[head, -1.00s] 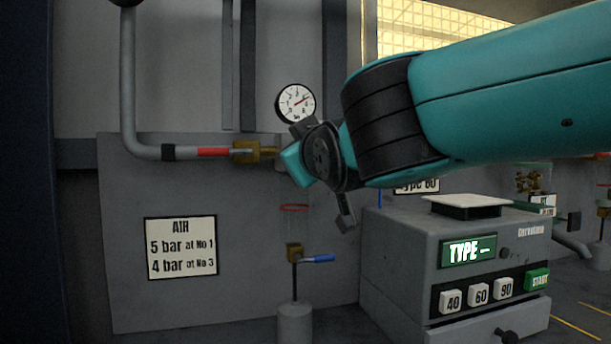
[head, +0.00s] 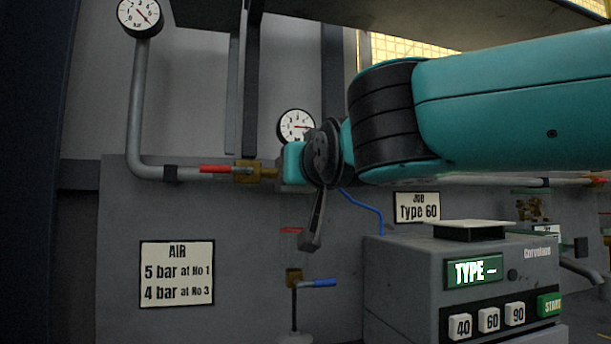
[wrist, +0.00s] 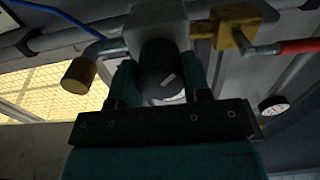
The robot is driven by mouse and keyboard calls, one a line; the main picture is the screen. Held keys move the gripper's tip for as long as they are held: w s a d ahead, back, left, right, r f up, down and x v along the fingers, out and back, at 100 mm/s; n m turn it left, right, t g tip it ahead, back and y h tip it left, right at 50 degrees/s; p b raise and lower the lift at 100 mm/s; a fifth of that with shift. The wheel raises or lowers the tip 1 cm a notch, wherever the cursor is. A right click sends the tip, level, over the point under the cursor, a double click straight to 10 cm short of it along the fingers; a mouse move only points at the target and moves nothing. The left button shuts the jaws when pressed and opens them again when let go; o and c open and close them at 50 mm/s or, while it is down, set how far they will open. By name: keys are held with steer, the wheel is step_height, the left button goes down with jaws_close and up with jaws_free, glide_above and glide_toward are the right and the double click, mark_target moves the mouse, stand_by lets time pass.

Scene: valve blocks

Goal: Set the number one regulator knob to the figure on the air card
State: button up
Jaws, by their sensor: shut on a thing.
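In the wrist view a black round regulator knob (wrist: 160,80) with a pale pointer mark sits under a grey regulator body (wrist: 157,22). My gripper (wrist: 161,78) is shut on this knob, one teal finger on each side. In the head view my wrist hides the knob, and the teal gripper (head: 293,163) shows beside the pipe. The white air card (head: 177,274) reads 5 bar at No 1 and 4 bar at No 3. The gauge (head: 296,126) above my gripper has its red needle pointing about right. I see no number label on this regulator.
A brass valve (head: 247,171) with a red lever is just left of my gripper. Below hangs a blue-handled valve (head: 318,283). A grey machine (head: 400,270) with buttons stands lower right. Another gauge (head: 140,16) is at the upper left.

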steer(key=shift+f, duration=0.1)
steer(key=o, duration=0.9)
steer(key=shift+o, duration=0.2)
steer(key=b+v, duration=0.2)
steer(key=v, duration=1.5)
steer(key=shift+s, duration=0.2)
steer(key=shift+d, duration=0.15)
